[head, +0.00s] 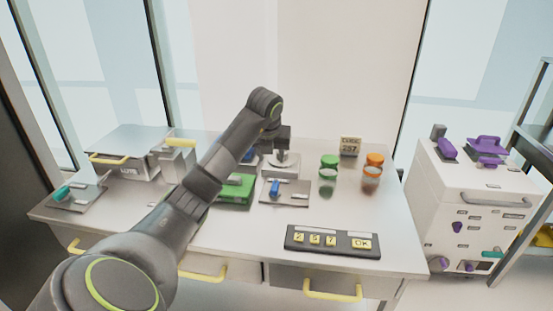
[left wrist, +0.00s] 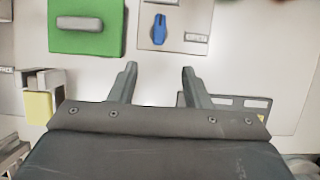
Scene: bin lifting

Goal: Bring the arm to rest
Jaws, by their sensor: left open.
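My left arm reaches over the table (head: 235,240) from the lower left in the head view. My left gripper (head: 281,152) points down near the back of the table, above a grey device. In the left wrist view my left gripper (left wrist: 159,68) has its two fingers apart with nothing between them. A green box (left wrist: 85,28) and a plate with a blue knob (left wrist: 159,29) lie beyond the fingertips there. My right gripper is not in view.
A keypad (head: 332,242) sits at the table's front. Green (head: 329,161) and orange jars (head: 373,160) stand at the right, near a small sign (head: 350,146). A grey box (head: 127,150) is at the back left. A white cabinet (head: 470,200) stands right of the table.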

